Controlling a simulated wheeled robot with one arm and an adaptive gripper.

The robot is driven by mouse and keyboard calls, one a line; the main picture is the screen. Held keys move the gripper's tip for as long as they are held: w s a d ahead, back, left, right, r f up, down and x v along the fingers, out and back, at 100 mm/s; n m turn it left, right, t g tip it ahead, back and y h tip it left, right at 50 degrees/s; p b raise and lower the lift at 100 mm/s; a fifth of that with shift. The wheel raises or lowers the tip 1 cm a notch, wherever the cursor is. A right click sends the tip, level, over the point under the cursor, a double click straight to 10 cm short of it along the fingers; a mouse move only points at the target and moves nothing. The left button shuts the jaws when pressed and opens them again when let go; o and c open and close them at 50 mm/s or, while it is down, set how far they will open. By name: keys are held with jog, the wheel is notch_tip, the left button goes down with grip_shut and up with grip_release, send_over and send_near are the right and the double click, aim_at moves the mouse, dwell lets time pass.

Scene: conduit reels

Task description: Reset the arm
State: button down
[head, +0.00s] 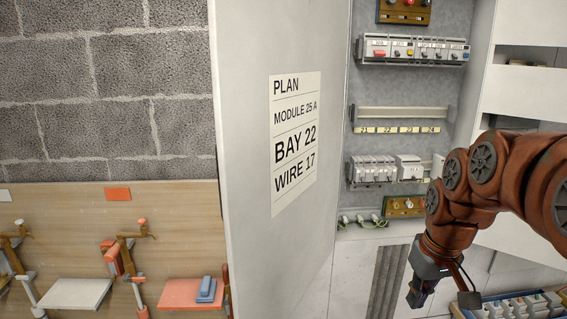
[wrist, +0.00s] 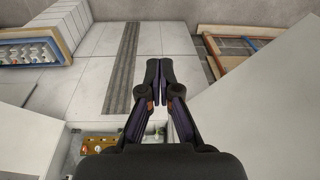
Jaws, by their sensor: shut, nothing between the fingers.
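My gripper (head: 418,292) hangs at the end of my reddish-brown arm at the right of the head view, pointing down in front of the open electrical cabinet. In the wrist view my gripper (wrist: 160,72) has its two dark fingers together, with nothing between them. The arm is bent, its forearm coming in from the right edge. The gripper touches nothing that I can see.
A white cabinet door (head: 270,230) with a plan sheet (head: 295,140) stands open left of the cabinet. Inside are module rails (head: 412,50). A bin of modules (head: 520,305) is at the lower right.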

jog(key=s+a+f+g, duration=0.1)
jog(key=s+a+f, duration=0.2)
jog(key=s, duration=0.8)
jog(key=s+a+f+m+g, duration=0.1)
jog(key=s+a+f, duration=0.3)
jog(key=s, duration=0.8)
notch_tip(320, 180, down, 2)
jog(key=shift+g+h, duration=0.3)
jog(key=shift+g, duration=0.3)
